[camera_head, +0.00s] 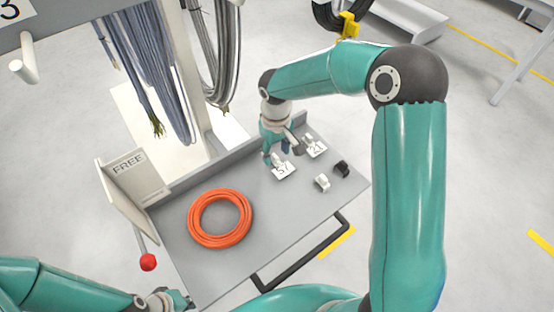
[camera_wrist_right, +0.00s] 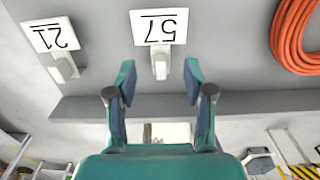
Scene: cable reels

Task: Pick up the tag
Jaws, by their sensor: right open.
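Two white tags lie on the grey table. One tag reads 57 (camera_head: 284,171) and the other tag reads 21 (camera_head: 316,149). Each has a small light block at one edge. My right gripper (camera_head: 281,154) is open and empty above the table beside the tag 57. In the right wrist view, the tag 57 (camera_wrist_right: 158,26) lies just beyond the fingertips, its block (camera_wrist_right: 160,68) between the two open fingers (camera_wrist_right: 160,80). The tag 21 (camera_wrist_right: 50,36) is to the left, outside the fingers. My left gripper (camera_head: 172,300) shows partly at the bottom left; its jaws are unclear.
An orange cable coil (camera_head: 220,218) lies on the table's left half. A white clip (camera_head: 322,182) and a black clip (camera_head: 341,169) sit near the right edge. A FREE sign (camera_head: 128,164) stands at the left, a red-knobbed lever (camera_head: 148,262) below it. Cables (camera_head: 150,70) hang behind.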

